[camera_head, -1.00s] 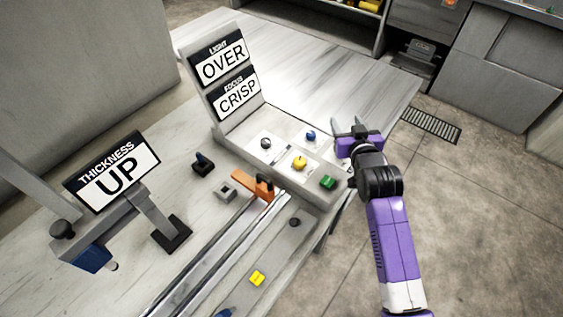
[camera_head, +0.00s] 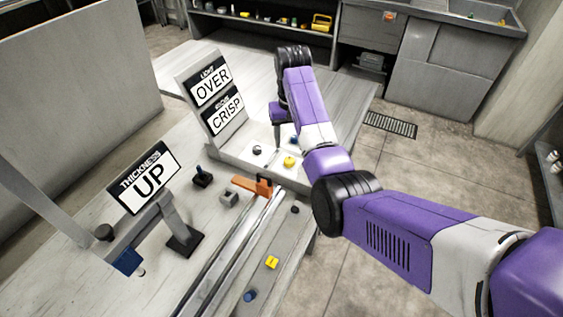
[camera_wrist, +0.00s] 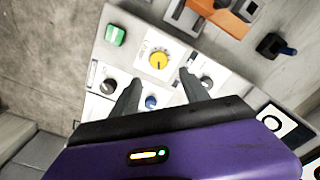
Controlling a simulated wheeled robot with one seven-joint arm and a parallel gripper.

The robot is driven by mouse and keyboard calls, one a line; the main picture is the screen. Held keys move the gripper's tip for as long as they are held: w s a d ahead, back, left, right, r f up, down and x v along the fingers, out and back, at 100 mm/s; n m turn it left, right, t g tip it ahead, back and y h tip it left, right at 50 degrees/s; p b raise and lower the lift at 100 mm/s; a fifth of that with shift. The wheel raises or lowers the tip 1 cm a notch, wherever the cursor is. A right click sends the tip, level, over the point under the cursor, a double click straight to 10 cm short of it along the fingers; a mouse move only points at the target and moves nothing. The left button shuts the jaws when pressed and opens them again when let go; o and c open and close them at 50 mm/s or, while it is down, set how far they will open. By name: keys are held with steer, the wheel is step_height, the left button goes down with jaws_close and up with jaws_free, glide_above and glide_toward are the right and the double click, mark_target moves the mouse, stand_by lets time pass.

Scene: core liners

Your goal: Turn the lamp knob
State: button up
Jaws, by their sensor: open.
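The control panel (camera_head: 222,150) carries several knobs, and I cannot read which is the lamp knob. A yellow knob (camera_head: 289,161) also shows in the wrist view (camera_wrist: 158,60), just beyond my fingertips. A blue knob (camera_wrist: 151,102) lies between my fingers in the wrist view; it is partly hidden in the head view (camera_head: 294,140). Dark knobs sit left (camera_wrist: 108,86) and right (camera_wrist: 206,82) of the fingers. My gripper (camera_wrist: 159,78) is open, empty and pointing down over the panel. The sign (camera_head: 211,83) reads "LIGHT OVER", and the one below reads "FOCUS CRISP" (camera_head: 225,115).
A green block-like control (camera_wrist: 116,36) sits at the panel's edge. An orange clamp-like part (camera_head: 252,186) and metal rails (camera_head: 222,258) lie nearby. A "THICKNESS UP" sign (camera_head: 145,179) stands at the left. Open floor (camera_head: 400,160) lies to the right.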

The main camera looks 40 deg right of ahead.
mark_target(289, 160)
steer(key=shift+s+a+f, duration=0.1)
steer(key=shift+s+a, duration=0.1)
steer(key=shift+s, duration=0.1)
steer(key=shift+a+f, duration=0.1)
steer(key=shift+f, duration=0.15)
steer(key=shift+f+p, duration=0.5)
steer(key=shift+f, duration=3.05)
jaws_close()
